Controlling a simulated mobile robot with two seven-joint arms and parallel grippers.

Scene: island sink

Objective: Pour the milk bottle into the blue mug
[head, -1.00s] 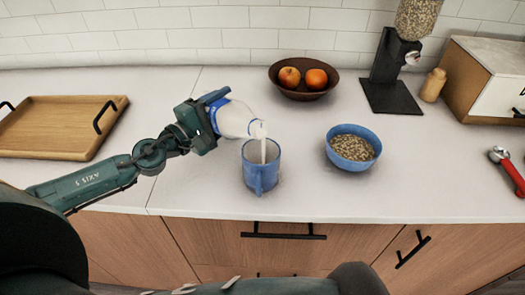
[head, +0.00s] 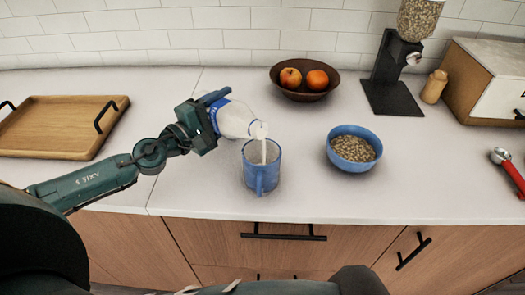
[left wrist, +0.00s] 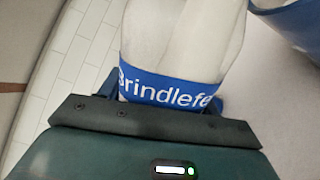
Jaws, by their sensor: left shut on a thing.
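The milk bottle (head: 236,120) is white with a blue label and lies tilted over, its mouth pointing right. My left gripper (head: 206,118) is shut on it around the label. A white stream runs from the mouth down into the blue mug (head: 262,178), which stands upright on the counter just below. The milk level inside the mug cannot be made out. In the left wrist view the bottle (left wrist: 185,40) is in the jaws, its blue label partly readable, and part of the blue mug (left wrist: 290,20) shows at the upper right. My right gripper is not in view.
A blue bowl of grains (head: 366,161) stands right of the mug. A brown fruit bowl (head: 302,92) and a dispenser (head: 391,90) are behind. A wooden tray (head: 62,143) lies at the left, a red-handled tool (head: 508,170) at the far right.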

